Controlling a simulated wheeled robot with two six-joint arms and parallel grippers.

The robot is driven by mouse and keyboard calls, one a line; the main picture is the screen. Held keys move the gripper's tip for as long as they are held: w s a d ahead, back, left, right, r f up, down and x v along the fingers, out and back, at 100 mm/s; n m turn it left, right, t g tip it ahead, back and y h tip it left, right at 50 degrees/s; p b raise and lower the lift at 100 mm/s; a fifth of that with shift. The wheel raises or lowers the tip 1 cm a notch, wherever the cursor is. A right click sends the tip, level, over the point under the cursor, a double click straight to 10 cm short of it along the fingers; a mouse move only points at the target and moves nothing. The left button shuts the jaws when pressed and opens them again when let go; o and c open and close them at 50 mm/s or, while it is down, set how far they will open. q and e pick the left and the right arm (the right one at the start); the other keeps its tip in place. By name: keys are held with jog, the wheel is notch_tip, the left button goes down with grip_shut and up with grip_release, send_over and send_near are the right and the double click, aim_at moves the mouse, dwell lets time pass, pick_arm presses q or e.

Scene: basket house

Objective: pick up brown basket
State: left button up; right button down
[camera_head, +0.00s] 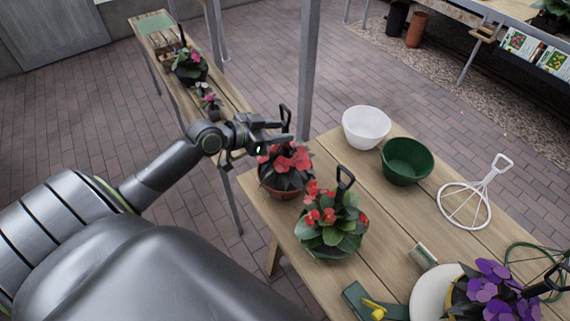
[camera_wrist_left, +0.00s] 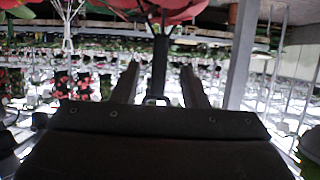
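The brown basket (camera_head: 279,193) is a terracotta-coloured pot of red flowers with a black upright handle (camera_head: 286,117). It stands at the near left end of the wooden table in the head view. My left gripper (camera_head: 270,137) is above its flowers, at the handle. In the left wrist view, the two fingers of this gripper (camera_wrist_left: 158,80) are apart, and a dark upright stem (camera_wrist_left: 160,62), likely the handle, shows between them. Red petals (camera_wrist_left: 170,10) show above. I see no clear contact. My right gripper is not in view.
Another red-flowered pot with a black handle (camera_head: 333,222) stands close beside the basket. A white bowl (camera_head: 366,127), a green bowl (camera_head: 406,161), a white wire frame (camera_head: 470,203) and purple flowers (camera_head: 492,290) are further along the table. A metal post (camera_head: 309,70) rises behind.

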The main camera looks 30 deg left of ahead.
pick_arm(q)
jog(key=shift+p+x, duration=0.65)
jog(key=shift+x, duration=1.5)
jog(key=shift+s, duration=0.1)
grip_shut()
jog(key=shift+r, duration=0.15)
